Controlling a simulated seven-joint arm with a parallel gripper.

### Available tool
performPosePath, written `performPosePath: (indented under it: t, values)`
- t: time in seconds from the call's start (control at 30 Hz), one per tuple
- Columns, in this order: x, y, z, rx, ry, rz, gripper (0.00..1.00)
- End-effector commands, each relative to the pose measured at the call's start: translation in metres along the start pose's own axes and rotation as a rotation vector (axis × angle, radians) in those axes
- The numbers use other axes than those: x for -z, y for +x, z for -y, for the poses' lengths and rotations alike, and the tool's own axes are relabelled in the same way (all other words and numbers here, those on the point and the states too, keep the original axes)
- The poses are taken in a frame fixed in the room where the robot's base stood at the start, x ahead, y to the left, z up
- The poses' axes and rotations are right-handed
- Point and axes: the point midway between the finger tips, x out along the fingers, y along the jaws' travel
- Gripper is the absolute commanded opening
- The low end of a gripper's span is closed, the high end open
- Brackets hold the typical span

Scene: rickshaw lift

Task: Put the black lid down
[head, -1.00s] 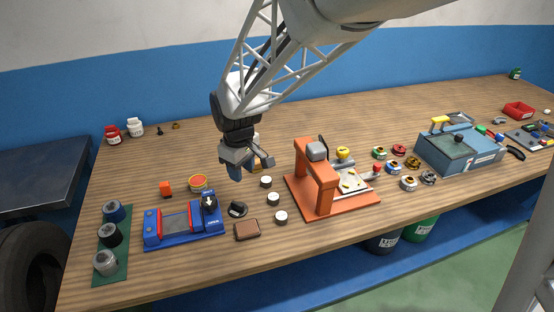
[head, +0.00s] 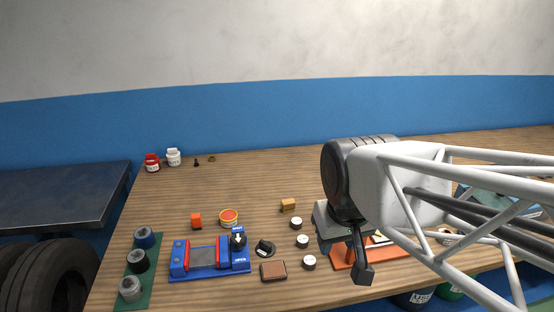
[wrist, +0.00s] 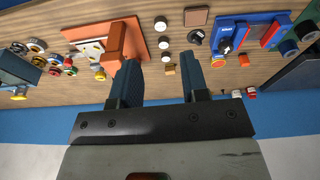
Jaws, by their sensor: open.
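A small black round piece (head: 265,248), which looks like the black lid, lies on the wooden bench (head: 170,205) just right of the blue device. It also shows near the top of the wrist view (wrist: 195,37). A separate black dial with a white arrow (head: 238,240) sits on the blue device (head: 210,272). My gripper (head: 363,272) hangs over the bench to the right of these, in front of the orange press (head: 350,258). In the wrist view my gripper (wrist: 160,66) has its two blue fingers apart, with nothing held between them.
Several white-topped black discs (head: 302,241) stand in a row right of the black piece. A brown block (head: 273,270) lies in front of it, and a small yellow-brown box (head: 289,205) behind. My arm hides much of the right side.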

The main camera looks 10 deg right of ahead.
Motion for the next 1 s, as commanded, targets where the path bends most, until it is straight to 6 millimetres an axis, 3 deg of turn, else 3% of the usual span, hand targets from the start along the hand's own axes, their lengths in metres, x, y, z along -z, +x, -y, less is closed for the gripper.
performPosePath:
  t: [0.23, 1.0]
  values:
    - [-0.02, -0.006, -0.004, -0.004, 0.058, -0.016, 0.41]
    - [-0.02, -0.006, -0.004, -0.004, 0.06, -0.017, 0.41]
